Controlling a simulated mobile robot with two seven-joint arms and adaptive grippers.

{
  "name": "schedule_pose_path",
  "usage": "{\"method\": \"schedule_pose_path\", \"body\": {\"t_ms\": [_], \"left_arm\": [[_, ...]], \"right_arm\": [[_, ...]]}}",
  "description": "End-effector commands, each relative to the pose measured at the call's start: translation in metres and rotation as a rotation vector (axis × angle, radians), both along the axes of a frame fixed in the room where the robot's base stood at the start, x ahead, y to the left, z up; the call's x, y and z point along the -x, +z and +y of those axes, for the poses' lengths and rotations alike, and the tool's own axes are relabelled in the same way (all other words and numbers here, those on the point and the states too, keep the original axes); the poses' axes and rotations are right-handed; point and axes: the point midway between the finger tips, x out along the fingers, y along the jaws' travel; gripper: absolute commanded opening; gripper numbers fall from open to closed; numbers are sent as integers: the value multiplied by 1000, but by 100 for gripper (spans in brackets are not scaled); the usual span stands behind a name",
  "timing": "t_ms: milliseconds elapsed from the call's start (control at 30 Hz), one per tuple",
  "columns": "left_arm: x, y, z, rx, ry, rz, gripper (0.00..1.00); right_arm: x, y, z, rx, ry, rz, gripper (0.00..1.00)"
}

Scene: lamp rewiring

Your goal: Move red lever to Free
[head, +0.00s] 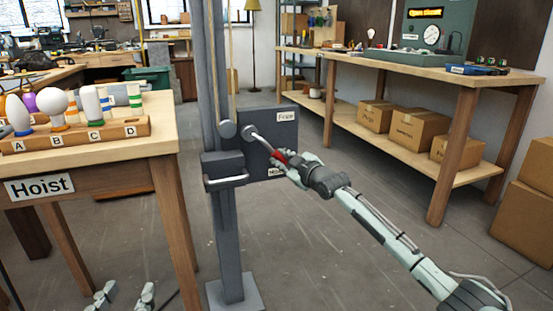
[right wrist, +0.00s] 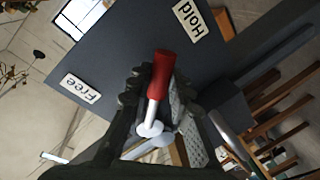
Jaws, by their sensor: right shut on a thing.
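The red lever (head: 279,156) is on a dark panel (head: 258,150) fixed to a grey post. Its metal rod slants down and right from the pivot, with the red grip at the lower end, near the Hold label (head: 275,171). The Free label (head: 285,116) is at the panel's upper right. My right gripper (head: 289,162) is shut on the lever's red grip. In the right wrist view the red grip (right wrist: 162,72) shows between my fingers (right wrist: 157,88), nearer the Hold label (right wrist: 191,20) than the Free label (right wrist: 80,88). My left gripper (head: 125,291) is open and empty, low at the left.
A wooden table (head: 90,150) marked Hoist stands at the left with a rack of bulbs (head: 80,134). A grey bracket (head: 225,170) juts from the post left of the panel. A workbench (head: 440,75) and cardboard boxes (head: 417,127) stand at the right. The floor between is clear.

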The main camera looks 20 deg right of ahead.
Motion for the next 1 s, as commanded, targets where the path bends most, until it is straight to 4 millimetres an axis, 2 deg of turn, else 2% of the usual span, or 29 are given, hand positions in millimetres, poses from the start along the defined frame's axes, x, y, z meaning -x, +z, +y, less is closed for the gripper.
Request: {"method": "schedule_pose_path", "body": {"t_ms": [133,267,400,500,633,800,1000], "left_arm": [[3,-45,27,-105,50,223,40],[16,-85,55,-187,100,424,40],[43,-122,91,-271,160,649,40],[68,-142,116,-321,205,804,40],[102,-159,144,-372,259,983,40],[147,-168,175,-420,324,1192,40],[137,-195,174,-415,309,1210,40]], "right_arm": [[0,10,-7,79,-2,-2,0],[0,16,-11,141,-1,-4,0],[0,22,-15,206,-2,-5,0],[-1,25,-17,249,-1,-6,0],[-1,30,-19,298,-2,-8,0],[-1,35,-22,356,-2,-10,0],[-1,43,-24,423,-1,-13,0]]}}
